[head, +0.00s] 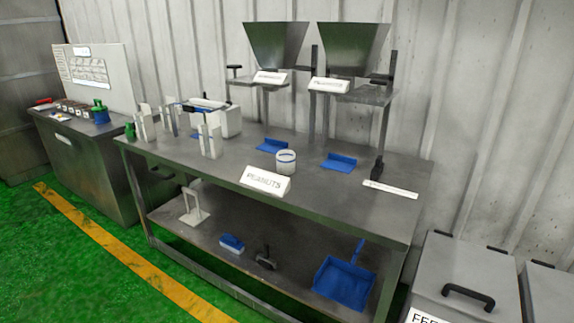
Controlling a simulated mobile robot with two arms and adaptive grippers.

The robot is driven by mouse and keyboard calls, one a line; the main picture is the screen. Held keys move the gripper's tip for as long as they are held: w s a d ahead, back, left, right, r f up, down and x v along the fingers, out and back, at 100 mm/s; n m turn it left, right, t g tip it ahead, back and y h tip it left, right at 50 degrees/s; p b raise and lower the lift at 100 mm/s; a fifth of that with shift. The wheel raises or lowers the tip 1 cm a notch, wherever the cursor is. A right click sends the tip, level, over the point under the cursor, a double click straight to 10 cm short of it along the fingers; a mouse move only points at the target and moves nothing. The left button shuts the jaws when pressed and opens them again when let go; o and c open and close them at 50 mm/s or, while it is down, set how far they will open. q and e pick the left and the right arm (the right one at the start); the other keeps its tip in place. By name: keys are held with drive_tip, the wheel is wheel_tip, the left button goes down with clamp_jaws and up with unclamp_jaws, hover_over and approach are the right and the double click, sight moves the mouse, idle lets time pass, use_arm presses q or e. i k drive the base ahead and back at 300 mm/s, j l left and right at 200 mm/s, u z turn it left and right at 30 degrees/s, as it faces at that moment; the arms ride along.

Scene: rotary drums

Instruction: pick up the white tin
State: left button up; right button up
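A small white tin (285,161) with a dark blue band near its rim stands upright on the grey metal workbench (330,200), near the middle of its top. It is just behind a white wedge-shaped sign reading "PEANUTS" (265,181). Neither of my grippers shows in the head view.
Blue scoops or trays (339,162) lie behind the tin, below two metal hoppers (275,45). White upright stands (210,141) are to its left. A flat label strip (390,189) lies to the right. A blue dustpan (343,282) is on the lower shelf. Grey bins (465,275) stand at right.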

sight(285, 159)
drive_tip(key=i+j+z, duration=0.1)
drive_tip(key=i+j, duration=0.2)
drive_tip(key=i+j+z, duration=0.1)
drive_tip(key=i+j, duration=0.2)
drive_tip(key=j, duration=0.15)
drive_tip(key=i+j+z, duration=0.1)
drive_tip(key=i+j, duration=0.2)
drive_tip(key=i+j+z, duration=0.1)
drive_tip(key=i+j, duration=0.2)
drive_tip(key=j, duration=0.25)
drive_tip(key=i+j+z, duration=0.15)
drive_tip(key=j, duration=0.3)
drive_tip(key=i, duration=0.1)
